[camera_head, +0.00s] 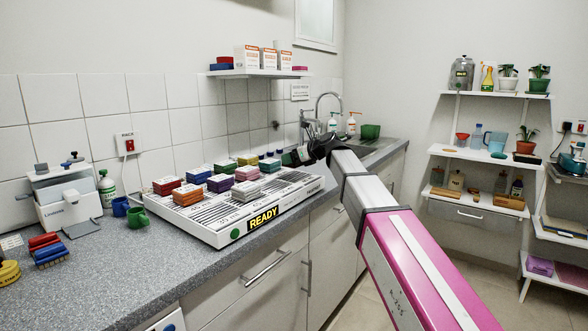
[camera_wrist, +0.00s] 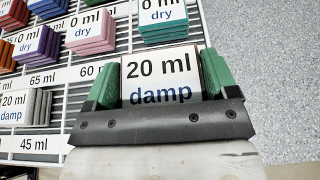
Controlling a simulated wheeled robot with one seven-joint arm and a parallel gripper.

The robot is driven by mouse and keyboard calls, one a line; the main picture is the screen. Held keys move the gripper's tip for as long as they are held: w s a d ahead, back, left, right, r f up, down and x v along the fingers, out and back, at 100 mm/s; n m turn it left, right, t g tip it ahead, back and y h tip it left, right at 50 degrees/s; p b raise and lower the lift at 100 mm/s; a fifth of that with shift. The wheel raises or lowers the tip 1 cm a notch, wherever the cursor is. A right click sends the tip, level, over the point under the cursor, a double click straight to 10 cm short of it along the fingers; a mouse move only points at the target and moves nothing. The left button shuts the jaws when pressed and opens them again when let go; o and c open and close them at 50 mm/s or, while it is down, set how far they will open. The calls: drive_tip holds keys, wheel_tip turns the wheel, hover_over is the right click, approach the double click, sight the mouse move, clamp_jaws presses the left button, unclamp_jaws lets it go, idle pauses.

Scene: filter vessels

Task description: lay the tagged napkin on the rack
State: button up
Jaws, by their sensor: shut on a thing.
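My gripper (camera_wrist: 160,85) has green fingers, closed on both sides of a napkin (camera_wrist: 160,75) whose white tag reads "20 ml damp". The tag covers most of it, so its cloth colour cannot be told. In the head view my gripper (camera_head: 298,156) is over the far right end of the rack (camera_head: 212,236), and the napkin is too small to make out. The rack is a white, slotted, low tray marked "READY". In the wrist view its strips (camera_wrist: 45,80) read 65, 60 and 45 ml. Whether the napkin touches the rack cannot be told.
Several coloured stacks tagged "0 ml dry", one pink (camera_wrist: 92,30) and one teal (camera_wrist: 163,25), stand on the rack. A grey stack (camera_wrist: 40,105) has another "20 ml damp" tag. Grey counter (camera_wrist: 265,80) lies right of the rack. The sink tap (camera_head: 325,105) stands behind my gripper.

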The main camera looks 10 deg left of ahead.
sight(295, 167)
drive_tip(key=shift+w+d+f, duration=0.1)
drive_tip(key=shift+w+f, duration=0.05)
drive_tip(key=shift+f, duration=2)
drive_tip(key=shift+f, duration=0.15)
drive_tip(key=o, duration=0.8)
drive_tip(key=shift+d+r, duration=0.15)
drive_tip(key=shift+r, duration=0.1)
drive_tip(key=v, duration=1.1)
drive_tip(key=shift+d+r, duration=0.25)
drive_tip(key=shift+d, duration=0.05)
